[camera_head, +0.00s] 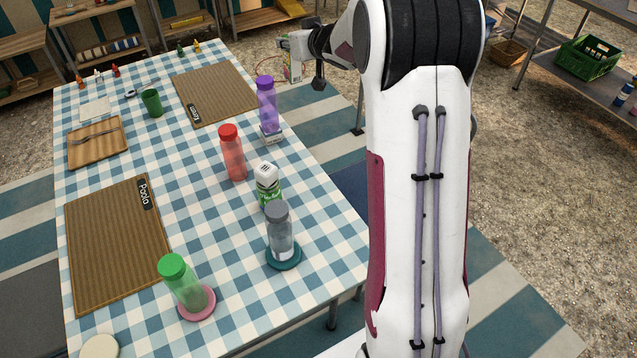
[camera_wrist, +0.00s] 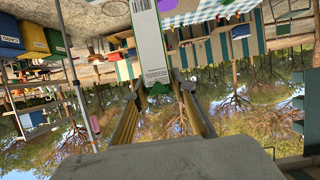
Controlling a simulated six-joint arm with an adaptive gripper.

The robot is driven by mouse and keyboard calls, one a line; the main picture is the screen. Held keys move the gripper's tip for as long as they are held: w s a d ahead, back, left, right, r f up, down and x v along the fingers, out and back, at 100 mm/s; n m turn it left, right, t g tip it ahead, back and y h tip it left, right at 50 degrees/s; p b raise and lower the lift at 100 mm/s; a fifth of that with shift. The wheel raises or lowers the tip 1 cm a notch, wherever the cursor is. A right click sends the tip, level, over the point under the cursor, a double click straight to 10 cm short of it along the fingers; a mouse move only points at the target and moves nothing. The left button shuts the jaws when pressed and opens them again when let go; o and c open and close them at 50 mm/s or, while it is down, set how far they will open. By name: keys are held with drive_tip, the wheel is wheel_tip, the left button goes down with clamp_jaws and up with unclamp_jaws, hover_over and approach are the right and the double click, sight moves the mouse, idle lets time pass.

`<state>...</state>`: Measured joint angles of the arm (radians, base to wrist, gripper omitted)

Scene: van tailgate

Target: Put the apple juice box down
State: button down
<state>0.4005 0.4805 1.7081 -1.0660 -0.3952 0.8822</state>
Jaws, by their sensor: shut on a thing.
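A white carton with green and coloured print (camera_head: 294,70), which I take for the apple juice box, is held in my gripper (camera_head: 306,45) beyond the table's right edge, in the air. In the wrist view the carton (camera_wrist: 150,45) shows a barcode and a green patch, between the fingers of my gripper (camera_wrist: 160,88). Its print is too small to read. The checked table (camera_head: 215,215) lies left of my gripper in the head view.
On the table stand a purple bottle (camera_head: 266,92), a red bottle (camera_head: 232,155), another green-and-white carton (camera_head: 267,183), a grey bottle (camera_head: 279,228) on a teal coaster and a green bottle (camera_head: 180,278).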

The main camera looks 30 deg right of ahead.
drive_tip(key=s+a+f+n+y, duration=0.1)
drive_tip(key=s+f+n+y, duration=0.15)
drive_tip(key=s, duration=0.45)
drive_tip(key=s+a+f+n+g+y, duration=0.1)
drive_tip(key=s+f, duration=0.2)
drive_tip(key=s, duration=0.3)
drive_tip(key=s+a+f+n+y, duration=0.1)
drive_tip(key=s+a+f+y, duration=0.1)
drive_tip(key=s, duration=0.5)
wheel_tip(320, 180, down, 11)
drive_tip(key=shift+w+d, duration=0.15)
drive_tip(key=shift+d, duration=0.05)
drive_tip(key=shift+f, duration=0.15)
drive_tip(key=shift+f, duration=2.85)
drive_tip(key=shift+f, duration=0.1)
drive_tip(key=shift+f, duration=2)
drive_tip(key=shift+f, duration=0.15)
